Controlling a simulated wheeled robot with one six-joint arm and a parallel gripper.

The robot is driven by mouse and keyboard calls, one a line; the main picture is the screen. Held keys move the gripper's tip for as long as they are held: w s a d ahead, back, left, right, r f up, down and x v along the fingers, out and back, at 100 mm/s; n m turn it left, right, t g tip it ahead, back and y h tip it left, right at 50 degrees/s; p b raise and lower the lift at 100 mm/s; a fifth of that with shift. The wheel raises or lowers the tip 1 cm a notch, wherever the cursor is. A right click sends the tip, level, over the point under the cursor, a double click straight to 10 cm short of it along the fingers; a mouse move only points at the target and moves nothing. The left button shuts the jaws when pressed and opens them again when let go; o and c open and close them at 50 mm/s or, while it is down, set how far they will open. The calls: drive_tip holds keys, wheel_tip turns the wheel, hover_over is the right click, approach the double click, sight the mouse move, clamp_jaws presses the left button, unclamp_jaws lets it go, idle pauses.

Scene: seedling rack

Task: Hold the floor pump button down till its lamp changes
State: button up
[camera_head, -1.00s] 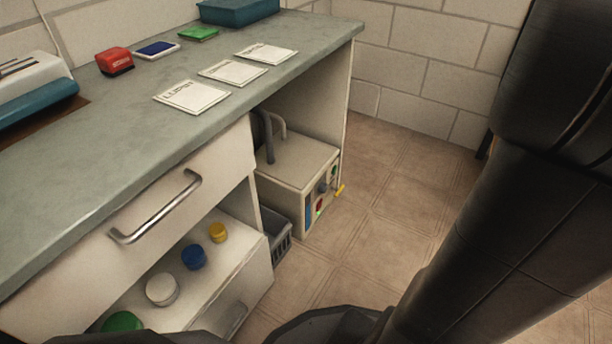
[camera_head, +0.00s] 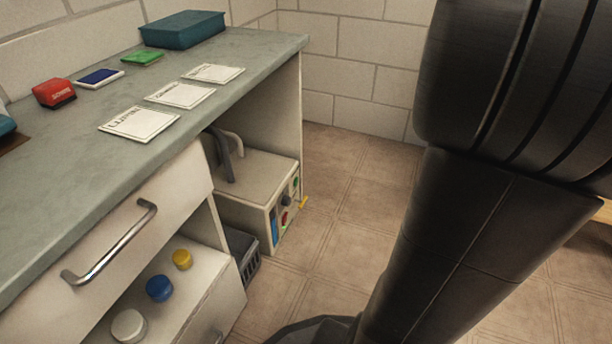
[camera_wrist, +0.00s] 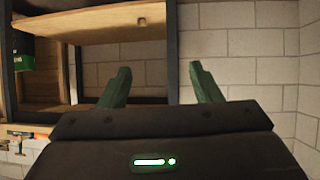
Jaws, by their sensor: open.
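The floor pump (camera_head: 252,178) is a cream box on the floor under the right end of the bench, with two grey hoses at its back. Its front panel (camera_head: 285,205) faces right and carries small coloured parts: a green spot (camera_head: 295,183), a dark knob, a red spot (camera_head: 284,217) and a blue strip. Which is the button and which the lamp is too small to tell. A yellow piece sticks out at the panel's right edge. My gripper (camera_wrist: 160,82) shows only in the wrist view, open and empty, facing a block wall and wooden shelving, away from the pump.
The bench top (camera_head: 150,165) holds a red stamp (camera_head: 54,93), ink pads, several cards and a teal box (camera_head: 183,29).

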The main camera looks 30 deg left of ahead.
clamp_jaws()
idle(1.5)
